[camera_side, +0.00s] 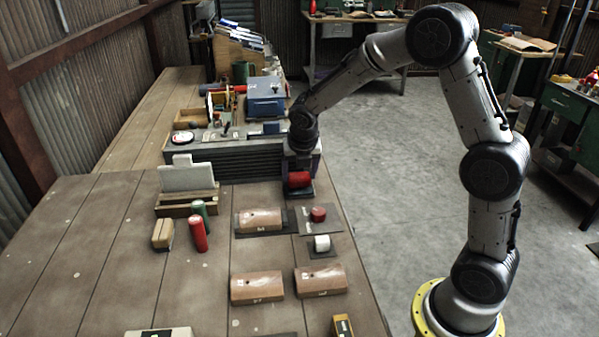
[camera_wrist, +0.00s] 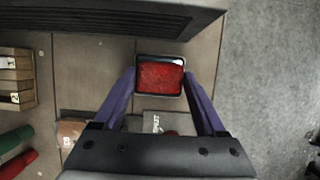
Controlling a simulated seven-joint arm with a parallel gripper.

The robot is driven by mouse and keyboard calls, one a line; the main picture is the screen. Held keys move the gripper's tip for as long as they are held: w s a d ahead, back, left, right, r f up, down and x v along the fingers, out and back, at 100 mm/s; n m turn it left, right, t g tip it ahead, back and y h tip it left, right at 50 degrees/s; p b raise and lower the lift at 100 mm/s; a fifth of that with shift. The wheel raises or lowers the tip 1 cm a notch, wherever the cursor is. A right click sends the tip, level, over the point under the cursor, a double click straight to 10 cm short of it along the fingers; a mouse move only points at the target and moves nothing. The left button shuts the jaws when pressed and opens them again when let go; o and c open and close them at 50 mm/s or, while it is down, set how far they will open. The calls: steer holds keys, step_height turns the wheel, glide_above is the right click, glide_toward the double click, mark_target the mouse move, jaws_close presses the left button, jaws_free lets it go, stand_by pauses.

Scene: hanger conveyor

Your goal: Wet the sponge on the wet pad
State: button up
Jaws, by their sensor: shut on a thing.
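A red block (camera_side: 299,180), which I take to be the sponge, is between the fingers of my gripper (camera_side: 300,172). In the wrist view the red block (camera_wrist: 160,77) fills the gap between the purple fingers of my gripper (camera_wrist: 160,85), which is shut on it. A dark, raised-rim tray (camera_side: 300,194) lies under the block; whether the block touches it is unclear. A grey plate (camera_side: 309,227) with a red round piece (camera_side: 318,214) on it lies nearer the front. In the wrist view this plate (camera_wrist: 156,117) bears lettering, partly hidden by my gripper.
A dark slatted conveyor housing (camera_side: 230,162) stands just left of my gripper. The table's right edge is close, with open floor beyond.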

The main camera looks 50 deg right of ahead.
mark_target(299, 176)
steer(key=shift+f, duration=0.6)
stand_by(1.6)
steer(key=shift+r, duration=3.6)
